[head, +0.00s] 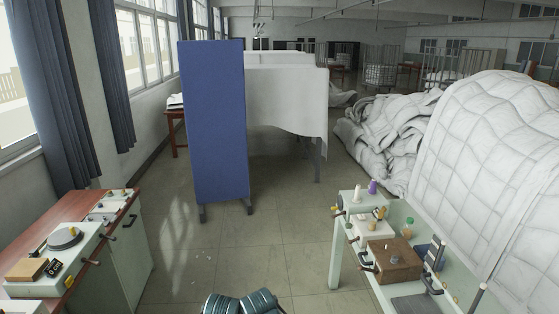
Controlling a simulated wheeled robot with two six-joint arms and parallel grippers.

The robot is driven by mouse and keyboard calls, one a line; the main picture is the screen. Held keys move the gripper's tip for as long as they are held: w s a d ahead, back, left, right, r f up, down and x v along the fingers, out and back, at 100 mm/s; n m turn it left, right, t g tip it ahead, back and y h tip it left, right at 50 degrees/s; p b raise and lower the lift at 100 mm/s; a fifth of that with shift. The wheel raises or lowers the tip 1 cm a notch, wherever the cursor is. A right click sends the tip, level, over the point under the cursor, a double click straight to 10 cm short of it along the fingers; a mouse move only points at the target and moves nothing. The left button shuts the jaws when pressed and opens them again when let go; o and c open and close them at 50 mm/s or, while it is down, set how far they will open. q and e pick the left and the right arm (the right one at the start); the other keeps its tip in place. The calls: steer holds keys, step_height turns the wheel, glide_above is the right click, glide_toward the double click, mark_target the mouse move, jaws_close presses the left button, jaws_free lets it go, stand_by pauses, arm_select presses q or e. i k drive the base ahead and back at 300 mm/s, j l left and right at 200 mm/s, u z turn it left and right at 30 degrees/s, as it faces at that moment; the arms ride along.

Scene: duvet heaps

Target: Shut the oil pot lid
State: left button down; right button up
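I cannot pick out an oil pot or its lid for certain in the head view. A small green item (408,224) stands on the pale workbench (337,245) at the right; it is too small to tell what it is. A brown box (396,257) with dark handles sits on the same bench. A round grey disc (65,237) lies on the left cabinet's equipment. Neither of my grippers shows in this view.
A red-topped cabinet (118,228) stands at the left. A blue screen (214,120) stands ahead, with a white-draped table (290,95) behind it. White duvet heaps (500,150) fill the right.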

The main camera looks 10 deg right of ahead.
mark_target(380, 215)
steer(key=i+j+z, duration=0.1)
steer(key=i+z, duration=0.15)
steer(key=i, duration=1.25)
steer(key=i+z, duration=0.4)
steer(key=i+j+z, duration=0.15)
steer(key=i+z, duration=0.25)
steer(key=i+l+z, duration=0.2)
steer(key=i+z, duration=0.55)
steer(key=z, duration=0.15)
